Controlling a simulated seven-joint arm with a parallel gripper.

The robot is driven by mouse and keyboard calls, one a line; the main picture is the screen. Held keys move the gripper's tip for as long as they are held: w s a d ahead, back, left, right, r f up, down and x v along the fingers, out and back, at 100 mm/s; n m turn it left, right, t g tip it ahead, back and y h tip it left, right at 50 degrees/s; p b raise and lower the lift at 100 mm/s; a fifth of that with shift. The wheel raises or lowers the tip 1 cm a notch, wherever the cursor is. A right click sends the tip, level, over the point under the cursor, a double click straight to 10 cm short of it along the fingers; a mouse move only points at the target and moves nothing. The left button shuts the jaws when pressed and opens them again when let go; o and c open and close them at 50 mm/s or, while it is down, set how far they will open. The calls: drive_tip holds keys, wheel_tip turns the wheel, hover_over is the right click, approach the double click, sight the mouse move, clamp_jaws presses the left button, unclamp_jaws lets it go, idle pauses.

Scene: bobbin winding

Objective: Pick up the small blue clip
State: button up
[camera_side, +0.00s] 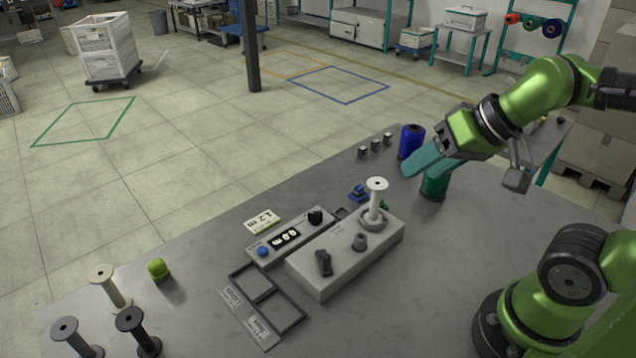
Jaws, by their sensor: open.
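The small blue clip (357,193) lies on the grey table, behind the winder and left of the white bobbin on its spindle. My gripper (418,165) is above the table to the right of the clip, apart from it. Its teal fingers point down and to the left, and it is open with nothing seen between them. The gap between the fingers is hard to make out from this side.
The winder (325,278) carries a white bobbin (376,200). A blue thread spool (411,141) and a green spool (433,186) stand close to my gripper. The front right table is clear.

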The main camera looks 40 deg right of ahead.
sight(359, 186)
drive_tip(key=w+d+g, duration=0.1)
drive_tip(key=w, duration=0.2)
drive_tip(key=w+d+f+g, duration=0.1)
drive_tip(key=w+d, duration=0.1)
drive_tip(key=w, duration=0.2)
drive_tip(key=w+d+f+g, duration=0.1)
drive_tip(key=w, duration=0.2)
drive_tip(key=shift+w+d+f+g+h, duration=0.2)
drive_tip(key=shift+w+f+g+h, duration=0.1)
drive_tip(key=shift+w+h, duration=0.1)
drive_tip(key=w+d+f+n+g+h, duration=0.1)
drive_tip(key=w+d+f+n+g, duration=0.1)
drive_tip(key=w+d, duration=0.3)
drive_tip(key=w+d+f+n+g, duration=0.2)
drive_tip(key=w, duration=0.5)
drive_tip(key=f, duration=1.5)
drive_tip(key=shift+d+f, duration=0.2)
drive_tip(key=shift+f, duration=0.2)
clamp_jaws()
